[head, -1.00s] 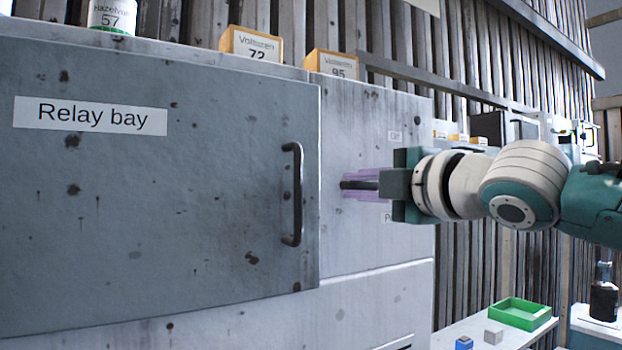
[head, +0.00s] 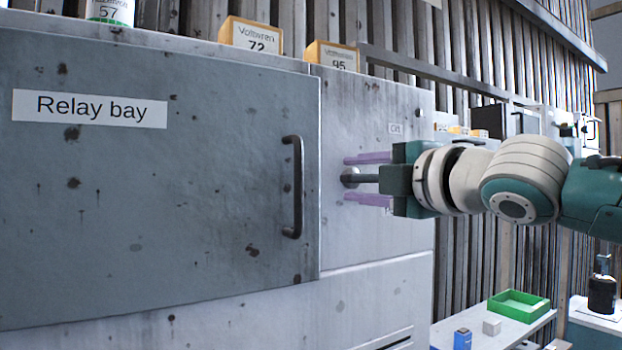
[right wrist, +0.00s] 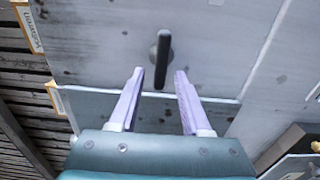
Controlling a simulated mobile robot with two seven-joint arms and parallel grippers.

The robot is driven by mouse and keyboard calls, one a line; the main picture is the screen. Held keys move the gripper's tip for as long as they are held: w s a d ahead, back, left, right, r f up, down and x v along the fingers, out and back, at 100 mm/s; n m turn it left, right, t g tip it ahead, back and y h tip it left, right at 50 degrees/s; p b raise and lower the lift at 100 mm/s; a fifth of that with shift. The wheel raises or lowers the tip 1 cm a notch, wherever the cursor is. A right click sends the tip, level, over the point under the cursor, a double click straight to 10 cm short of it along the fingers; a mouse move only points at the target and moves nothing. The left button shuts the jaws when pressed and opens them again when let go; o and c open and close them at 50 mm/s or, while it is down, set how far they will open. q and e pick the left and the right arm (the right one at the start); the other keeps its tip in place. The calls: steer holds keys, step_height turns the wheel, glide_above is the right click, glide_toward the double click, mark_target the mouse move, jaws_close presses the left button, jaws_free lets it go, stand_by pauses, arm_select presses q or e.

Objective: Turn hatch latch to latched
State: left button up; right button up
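The relay bay hatch (head: 200,200) is a grey door with a dark bar handle (head: 292,187); it looks closed or nearly so. Just right of it, on the pale cabinet panel, is the latch (head: 350,178), a dark lever on a round hub. The lever lies about horizontal. My right gripper (head: 345,179) is open, one purple finger above the lever and one below, apart from it. In the right wrist view the latch (right wrist: 163,62) reaches between the open fingertips (right wrist: 159,71). My left gripper is not in view.
Yellow Volturen boxes (head: 250,36) (head: 333,56) and a can (head: 110,12) stand on the cabinet top. A dark bottle (head: 602,294) stands farther right.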

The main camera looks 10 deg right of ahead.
steer(key=shift+s, duration=0.1)
steer(key=b+v, duration=0.4)
steer(key=v, duration=0.5)
steer(key=shift+s+b, duration=0.35)
steer(key=shift+d, duration=0.1)
